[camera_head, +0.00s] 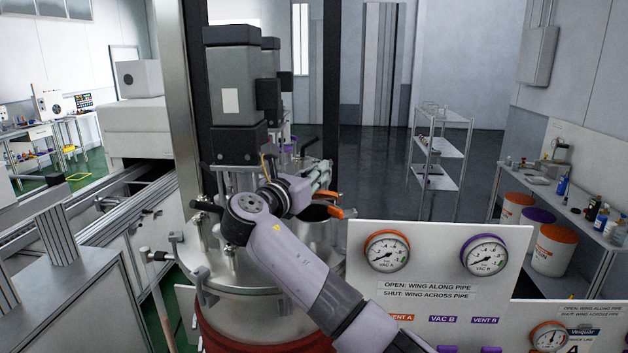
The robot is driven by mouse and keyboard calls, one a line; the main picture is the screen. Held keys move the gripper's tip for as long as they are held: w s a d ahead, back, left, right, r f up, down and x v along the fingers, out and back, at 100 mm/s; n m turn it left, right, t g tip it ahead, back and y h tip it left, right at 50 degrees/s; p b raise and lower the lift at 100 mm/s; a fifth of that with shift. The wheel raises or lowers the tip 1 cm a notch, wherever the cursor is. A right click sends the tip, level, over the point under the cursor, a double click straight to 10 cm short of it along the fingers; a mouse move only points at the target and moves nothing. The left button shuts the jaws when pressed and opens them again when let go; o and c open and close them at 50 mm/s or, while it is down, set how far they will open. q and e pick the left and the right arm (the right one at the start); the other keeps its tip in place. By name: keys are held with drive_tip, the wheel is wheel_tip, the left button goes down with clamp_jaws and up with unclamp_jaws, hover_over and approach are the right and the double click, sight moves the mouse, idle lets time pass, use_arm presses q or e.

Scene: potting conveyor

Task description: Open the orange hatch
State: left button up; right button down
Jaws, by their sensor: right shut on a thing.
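Small orange parts (337,211) show on the lid of the steel vessel (262,290), right of my wrist. They look like the edge of the orange hatch, but my arm and dark parts cover most of it. My right arm reaches in from the lower right and bends at the wrist over the lid. My right gripper (322,187) is at the orange parts, shut on what looks like the orange hatch; its fingertips are hard to make out. I cannot tell how far the hatch is open. My left gripper is not in view.
A grey motor block (235,85) stands on the vessel lid, close left of my wrist. A white gauge panel (440,250) stands at the front right. A conveyor (115,205) runs at the left. A shelf trolley (440,150) stands behind on open floor.

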drive_tip(key=c, duration=2.3)
unclamp_jaws()
drive_tip(key=shift+s+f, duration=0.1)
drive_tip(key=shift+f, duration=0.2)
drive_tip(key=shift+o, duration=0.5)
drive_tip(key=o, duration=0.4)
drive_tip(key=shift+w+a+f, duration=0.25)
drive_tip(key=shift+a+f, duration=0.05)
drive_tip(key=shift+a, duration=0.25)
drive_tip(key=shift+o, duration=0.7)
drive_tip(key=shift+w, duration=0.1)
drive_tip(key=s+a+r, duration=0.4)
drive_tip(key=s+a, duration=0.1)
drive_tip(key=s, duration=0.2)
drive_tip(key=s+a+r, duration=0.4)
drive_tip(key=s+a, duration=0.1)
drive_tip(key=s, duration=0.2)
drive_tip(key=shift+s+a+r, duration=0.25)
drive_tip(key=shift+s+a, duration=0.1)
drive_tip(key=shift+a, duration=0.05)
